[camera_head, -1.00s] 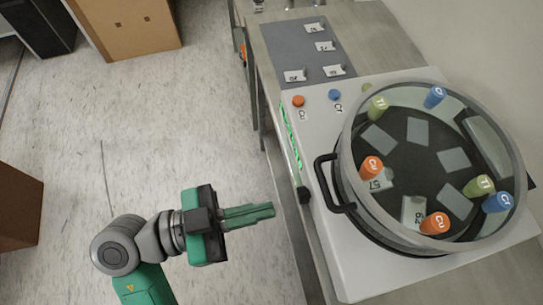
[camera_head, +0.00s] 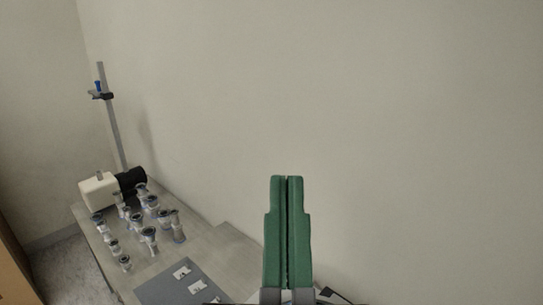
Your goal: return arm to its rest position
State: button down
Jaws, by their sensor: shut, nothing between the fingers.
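My gripper (camera_head: 287,180) shows at the bottom centre of the head view. Its two green fingers point up in the picture and lie side by side with only a thin line between them. They are shut and hold nothing. The rest of my arm is mostly below the frame. The wall stands behind the fingers, and they appear clear of the bench objects.
A bench (camera_head: 232,240) runs along the wall at lower left. It bears several glass fittings (camera_head: 149,236), a grey mat (camera_head: 168,288) with small white labels, and a white and black device (camera_head: 98,192). A tall metal stand (camera_head: 112,130) rises at the back left.

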notch_tip(320, 180, up, 36)
jog(key=a+p, duration=0.1)
jog(key=p, duration=3.1)
jog(key=shift+w+a+r+y+p, duration=0.15)
jog(key=shift+w+y+p, duration=0.15)
jog(key=shift+y+p, duration=0.1)
